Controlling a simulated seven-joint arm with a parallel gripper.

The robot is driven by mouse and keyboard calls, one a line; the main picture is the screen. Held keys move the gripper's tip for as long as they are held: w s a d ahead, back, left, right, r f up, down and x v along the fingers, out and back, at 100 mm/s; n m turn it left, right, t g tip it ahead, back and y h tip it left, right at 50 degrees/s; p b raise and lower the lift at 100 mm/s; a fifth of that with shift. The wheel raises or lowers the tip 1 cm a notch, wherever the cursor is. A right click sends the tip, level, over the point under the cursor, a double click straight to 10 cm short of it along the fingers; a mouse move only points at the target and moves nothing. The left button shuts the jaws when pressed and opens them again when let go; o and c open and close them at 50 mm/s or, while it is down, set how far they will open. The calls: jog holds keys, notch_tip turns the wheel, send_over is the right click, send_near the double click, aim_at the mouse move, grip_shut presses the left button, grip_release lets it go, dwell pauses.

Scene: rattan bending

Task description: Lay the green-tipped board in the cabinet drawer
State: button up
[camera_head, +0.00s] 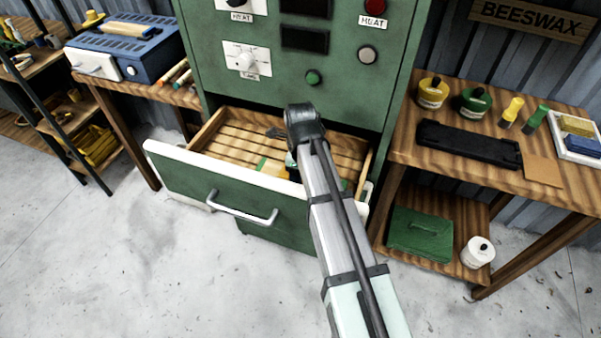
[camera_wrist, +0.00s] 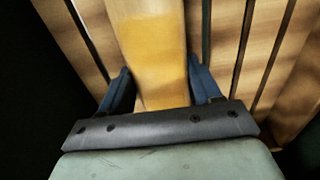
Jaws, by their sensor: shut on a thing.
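The green cabinet's drawer (camera_head: 215,192) is pulled open, with a slatted wooden floor (camera_head: 235,143). My gripper (camera_wrist: 158,74) is down in the drawer, its blue fingers on either side of a pale wooden board (camera_wrist: 145,12) and shut on it. The held board has a yellow band (camera_wrist: 155,40) in the wrist view and lies over or close above the slats; contact is unclear. No green tip shows in that view. In the head view my arm hides most of the gripper, and a small yellow and green patch (camera_head: 272,167) shows beside it, low in the drawer.
The drawer's white-edged front and handle (camera_head: 240,212) stand out toward me. A right-hand bench (camera_head: 402,140) holds a black tray (camera_head: 468,144), pots and coloured sticks. A blue box (camera_head: 130,50) stands on the left bench. The drawer's left part is bare.

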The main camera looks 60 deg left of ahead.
jog(key=o, duration=1.2)
jog(key=shift+f, duration=0.1)
notch_tip(320, 180, up, 12)
dwell(0.4)
